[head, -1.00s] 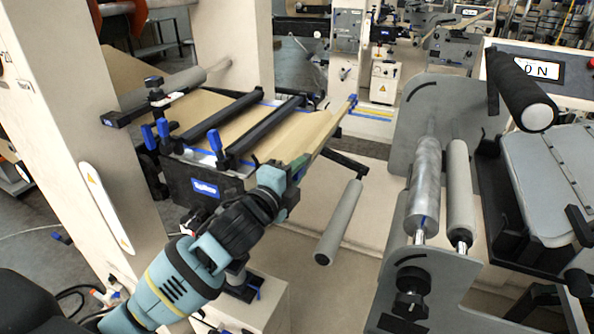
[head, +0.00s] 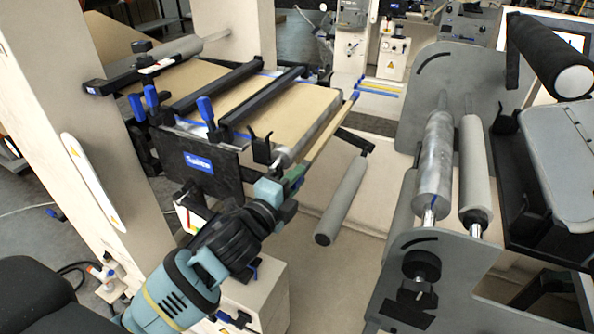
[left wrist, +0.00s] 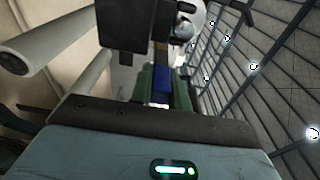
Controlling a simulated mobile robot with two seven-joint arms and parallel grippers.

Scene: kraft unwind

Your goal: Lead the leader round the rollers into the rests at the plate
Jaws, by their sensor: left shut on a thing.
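The brown kraft leader (head: 300,108) lies over the splicing table, under two black cross bars, and reaches the metal roller at the table's end. A thin tan bar (head: 328,134) with a blue far tip runs along its front edge. My left gripper (head: 290,182) is shut on the bar's near end, just beyond the table's near corner. In the left wrist view a blue piece (left wrist: 161,90) shows between the green jaw pads. A grey roller (head: 342,200) hangs below the bar. A metal roller (head: 433,165) and a pale grey roller (head: 475,170) stand between grey plates (head: 447,262). I cannot make out the rests. My right gripper is not in view.
A black roller (head: 545,52) sticks out at upper right, above a grey panel (head: 560,165). Blue clamp levers (head: 207,112) rise from the table's near side. A cream column (head: 60,130) stands at left. There is open space between the table and the grey plates.

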